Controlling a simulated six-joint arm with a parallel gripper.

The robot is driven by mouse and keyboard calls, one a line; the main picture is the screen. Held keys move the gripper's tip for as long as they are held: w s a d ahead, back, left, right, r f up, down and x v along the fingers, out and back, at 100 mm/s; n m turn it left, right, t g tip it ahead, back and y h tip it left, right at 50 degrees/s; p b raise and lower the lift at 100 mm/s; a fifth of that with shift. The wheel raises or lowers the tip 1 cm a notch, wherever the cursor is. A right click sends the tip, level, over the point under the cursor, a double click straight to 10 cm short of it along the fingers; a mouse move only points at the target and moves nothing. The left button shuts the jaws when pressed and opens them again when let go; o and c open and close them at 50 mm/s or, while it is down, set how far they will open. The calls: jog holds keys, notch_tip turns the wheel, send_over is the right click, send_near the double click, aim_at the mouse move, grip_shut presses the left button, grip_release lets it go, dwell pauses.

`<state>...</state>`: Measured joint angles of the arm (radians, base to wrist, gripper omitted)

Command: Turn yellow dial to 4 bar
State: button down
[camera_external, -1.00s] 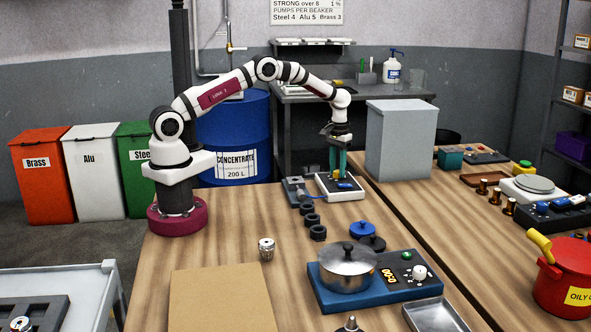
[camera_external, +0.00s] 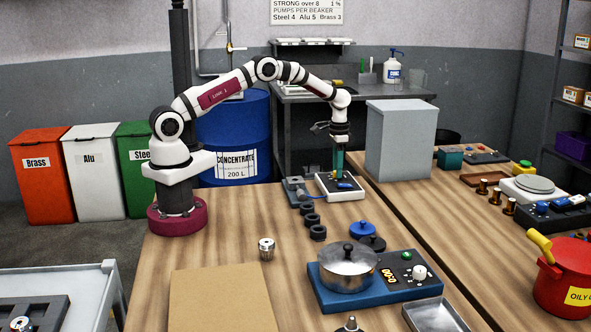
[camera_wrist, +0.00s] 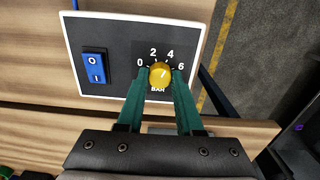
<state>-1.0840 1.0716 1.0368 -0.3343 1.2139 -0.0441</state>
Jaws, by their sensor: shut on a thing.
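The yellow dial (camera_wrist: 160,74) sits on a black panel with a white border (camera_wrist: 102,93), marked 0, 2, 4, 6 and BAR. A pale line on the dial seems to point up and slightly right, between the 2 and the 4; its exact reading is too small to tell. My gripper (camera_wrist: 159,77) is shut on the dial, one green finger on each side. In the external view, the panel box (camera_external: 325,188) stands near the table's back edge, with my gripper (camera_external: 339,173) pointing straight down over it. The fingers hide the dial there.
A blue rocker switch (camera_wrist: 95,67) is on the same panel, left of the dial. A grey box (camera_external: 401,140) stands to the right. The table's middle front is partly clear.

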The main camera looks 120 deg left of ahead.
dwell(0.4)
jog(key=c, duration=0.6)
grip_release()
jog(key=shift+o, duration=0.2)
notch_tip(320, 180, up, 16)
jog(key=shift+f, duration=0.1)
